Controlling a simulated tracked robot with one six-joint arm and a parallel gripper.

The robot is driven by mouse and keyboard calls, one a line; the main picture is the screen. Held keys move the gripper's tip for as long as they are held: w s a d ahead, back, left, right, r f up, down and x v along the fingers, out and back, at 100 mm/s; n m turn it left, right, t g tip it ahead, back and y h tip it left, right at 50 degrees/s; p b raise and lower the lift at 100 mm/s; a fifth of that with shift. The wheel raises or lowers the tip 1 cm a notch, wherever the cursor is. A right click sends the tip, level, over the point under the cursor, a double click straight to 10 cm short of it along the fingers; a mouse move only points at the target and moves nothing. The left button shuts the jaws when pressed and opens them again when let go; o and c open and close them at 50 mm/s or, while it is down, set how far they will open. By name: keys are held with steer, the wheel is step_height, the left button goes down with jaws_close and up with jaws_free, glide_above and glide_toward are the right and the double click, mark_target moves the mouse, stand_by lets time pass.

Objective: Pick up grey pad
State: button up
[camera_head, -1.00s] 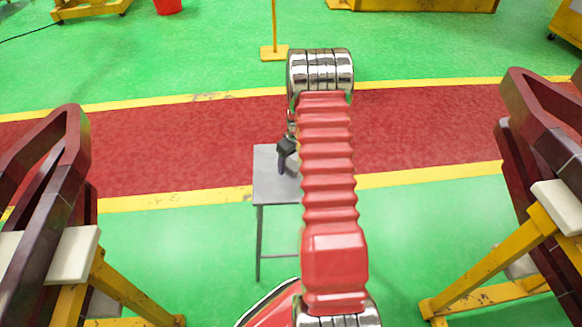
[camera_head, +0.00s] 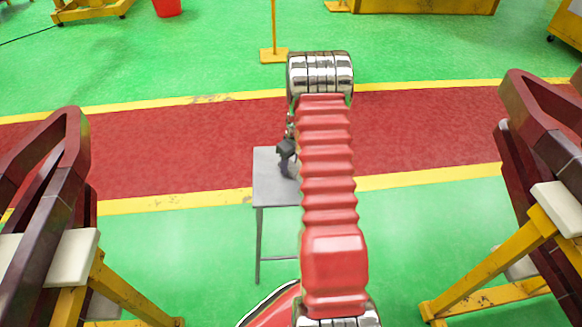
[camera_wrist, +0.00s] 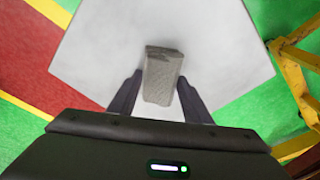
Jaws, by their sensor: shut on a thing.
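The grey pad (camera_wrist: 162,75) is a small rough block, seen in the wrist view over a pale grey table top. My gripper (camera_wrist: 160,79) has one dark finger on each side of the pad and is shut on it. The pad's far end sticks out beyond the fingertips. I cannot tell whether the pad still touches the table. In the head view my gripper (camera_head: 286,163) is partly visible above the table (camera_head: 268,190), left of my arm. The pad is hidden there by my arm.
A yellow post (camera_head: 274,30) and a red bucket (camera_head: 167,6) stand farther back.

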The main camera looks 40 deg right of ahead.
mark_target(290, 166)
step_height(290, 166, up, 10)
stand_by(0.6)
steer(key=o, duration=0.4)
steer(key=shift+c, duration=1.3)
steer(key=shift+w+a+r, duration=0.15)
steer(key=w+a+r+n, duration=0.1)
steer(key=w+a+r, duration=0.45)
steer(key=a, duration=0.25)
steer(key=w+a+r+n, duration=0.1)
steer(key=w+a+r, duration=0.3)
steer(key=a+r, duration=0.4)
steer(key=shift+n+y, duration=0.3)
steer(key=shift+n, duration=0.5)
steer(key=a+r, duration=0.4)
steer(key=a, duration=0.3)
steer(key=a+r, duration=0.5)
steer(key=a, duration=0.2)
steer(key=a+r, duration=0.5)
steer(key=a, duration=0.2)
steer(key=shift+w, duration=0.25)
